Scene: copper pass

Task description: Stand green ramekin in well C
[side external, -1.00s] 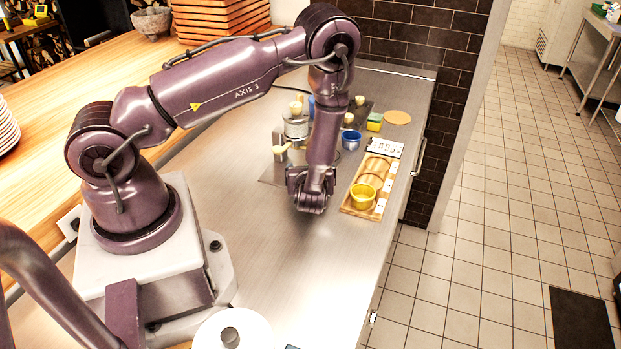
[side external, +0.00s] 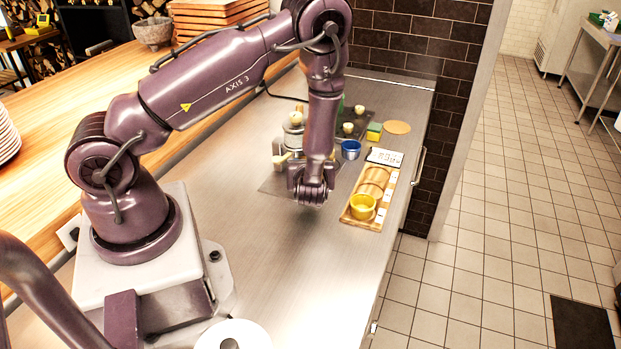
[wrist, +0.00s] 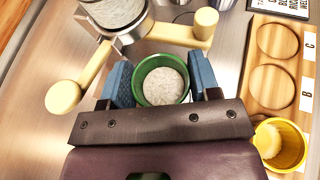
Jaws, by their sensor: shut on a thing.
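My gripper (wrist: 161,84) is shut on the green ramekin (wrist: 139,86), with a blue pad on either side of it. The ramekin looks upright and has pale speckled contents. In the side view my gripper (side external: 311,193) is left of the wooden board (side external: 354,215) and hides the ramekin. I cannot tell its height above the counter. The board also shows at the right of the wrist view (wrist: 248,75). Well C (wrist: 278,42), at its far end, is empty, and so is well B (wrist: 270,88). A yellow ramekin (wrist: 297,133) stands in the nearest well.
A metal apparatus with cream rounded handles (wrist: 180,35) stands close beyond the held ramekin. A blue pot (side external: 350,150), a sponge (side external: 374,131) and a round tan disc (side external: 397,127) sit further back. A printed card (side external: 384,157) lies beyond the board.

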